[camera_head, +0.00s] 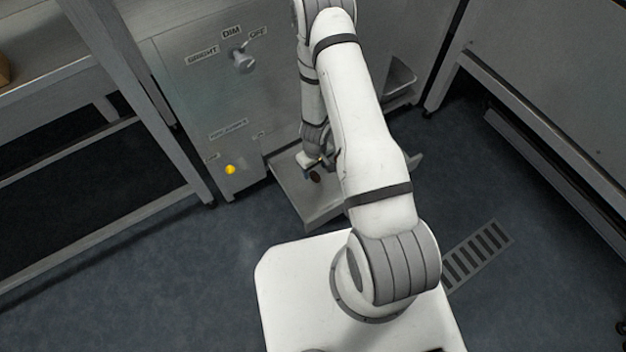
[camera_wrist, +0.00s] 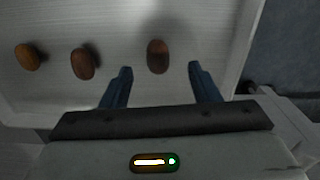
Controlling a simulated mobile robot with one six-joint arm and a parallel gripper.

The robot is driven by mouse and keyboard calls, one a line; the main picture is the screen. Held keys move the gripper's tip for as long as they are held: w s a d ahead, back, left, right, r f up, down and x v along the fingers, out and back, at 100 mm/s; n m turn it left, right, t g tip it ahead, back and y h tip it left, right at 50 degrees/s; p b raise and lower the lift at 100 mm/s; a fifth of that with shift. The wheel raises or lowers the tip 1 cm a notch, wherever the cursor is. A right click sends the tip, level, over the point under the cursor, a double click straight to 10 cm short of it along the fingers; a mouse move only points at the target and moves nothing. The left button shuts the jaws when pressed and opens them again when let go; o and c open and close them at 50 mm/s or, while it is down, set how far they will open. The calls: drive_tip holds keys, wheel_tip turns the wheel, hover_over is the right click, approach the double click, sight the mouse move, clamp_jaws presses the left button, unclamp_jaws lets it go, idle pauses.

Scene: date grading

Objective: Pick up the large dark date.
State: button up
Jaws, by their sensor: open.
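Three brown dates lie on a pale tray (camera_wrist: 120,25) in the wrist view. One dark reddish-brown date (camera_wrist: 157,56) sits in line with the gap between my fingertips. A second date (camera_wrist: 83,63) lies to the left of my left finger, and a third, lighter one (camera_wrist: 28,57) is farther left. They look close in size, so I cannot tell surely which is largest. My gripper (camera_wrist: 160,70) is open, its blue fingers on either side of the gap and nothing held. In the head view my gripper (camera_head: 314,167) is low over the tray, with a dark date (camera_head: 315,177) beside it.
The tray (camera_head: 297,205) has raised edges and sticks out from a grey metal cabinet (camera_head: 205,95). The cabinet has a BRIGHT/DIM/OFF knob (camera_head: 243,61) and a lit yellow button (camera_head: 230,169). Metal benches stand left and right. A floor grate (camera_head: 476,254) lies at right.

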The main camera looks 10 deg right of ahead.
sight(315, 175)
wheel_tip(315, 175, down, 5)
drive_tip(key=b, duration=0.4)
drive_tip(key=shift+w+f, duration=0.15)
drive_tip(key=shift+c, duration=0.4)
drive_tip(key=c, duration=0.7)
